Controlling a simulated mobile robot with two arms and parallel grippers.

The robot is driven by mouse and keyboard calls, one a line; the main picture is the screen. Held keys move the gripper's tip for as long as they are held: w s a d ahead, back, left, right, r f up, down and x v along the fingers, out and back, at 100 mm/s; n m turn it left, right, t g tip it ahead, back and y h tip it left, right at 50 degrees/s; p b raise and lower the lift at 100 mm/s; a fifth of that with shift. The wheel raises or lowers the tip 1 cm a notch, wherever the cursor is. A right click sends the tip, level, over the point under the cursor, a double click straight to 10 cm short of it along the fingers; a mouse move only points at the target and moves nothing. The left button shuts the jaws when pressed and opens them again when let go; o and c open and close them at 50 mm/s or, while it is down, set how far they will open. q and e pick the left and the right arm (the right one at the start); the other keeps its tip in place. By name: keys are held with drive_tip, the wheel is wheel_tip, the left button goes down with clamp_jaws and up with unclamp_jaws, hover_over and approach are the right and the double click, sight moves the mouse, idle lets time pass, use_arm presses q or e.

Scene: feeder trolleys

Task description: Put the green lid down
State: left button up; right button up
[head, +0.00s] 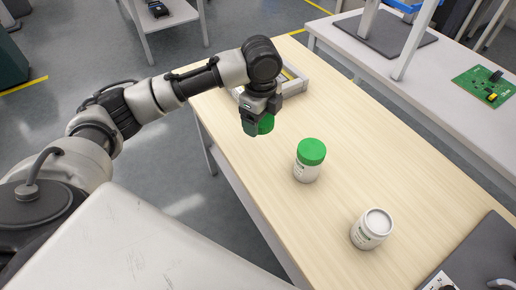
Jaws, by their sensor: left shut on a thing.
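My left gripper (258,127) is shut on a green lid (267,124) and holds it over the left edge area of the wooden table (400,150). Whether the lid touches the table cannot be told. A white jar with a green lid (309,160) stands upright on the table, to the right of and nearer than the gripper. A white jar without a green lid (371,230) stands further right and nearer. My right gripper is not in view.
A pale frame (296,82) lies behind the gripper at the table's far end. A dark mat (480,258) lies at the lower right. A grey bench (440,85) with a green circuit board (485,88) runs along the right. The table's middle is clear.

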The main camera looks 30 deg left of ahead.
use_arm(q)
drive_tip(key=m, duration=0.2)
drive_tip(key=a+m, duration=0.1)
drive_tip(key=shift+w+f+m, duration=0.25)
drive_tip(key=shift+w+m, duration=0.1)
drive_tip(key=shift+m, duration=0.05)
drive_tip(key=shift+f, duration=0.25)
drive_tip(key=b, duration=0.1)
hover_over(258, 149)
wheel_tip(258, 149, down, 6)
drive_tip(key=shift+r, duration=0.2)
drive_tip(key=shift+m, duration=0.3)
wheel_tip(258, 149, down, 4)
drive_tip(key=shift+f+b, duration=0.1)
drive_tip(key=shift+b, duration=0.2)
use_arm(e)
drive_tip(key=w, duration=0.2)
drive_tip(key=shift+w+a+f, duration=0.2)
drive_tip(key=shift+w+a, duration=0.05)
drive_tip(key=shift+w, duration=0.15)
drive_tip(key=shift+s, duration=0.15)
use_arm(q)
drive_tip(key=shift+f, duration=0.2)
drive_tip(key=o, duration=1)
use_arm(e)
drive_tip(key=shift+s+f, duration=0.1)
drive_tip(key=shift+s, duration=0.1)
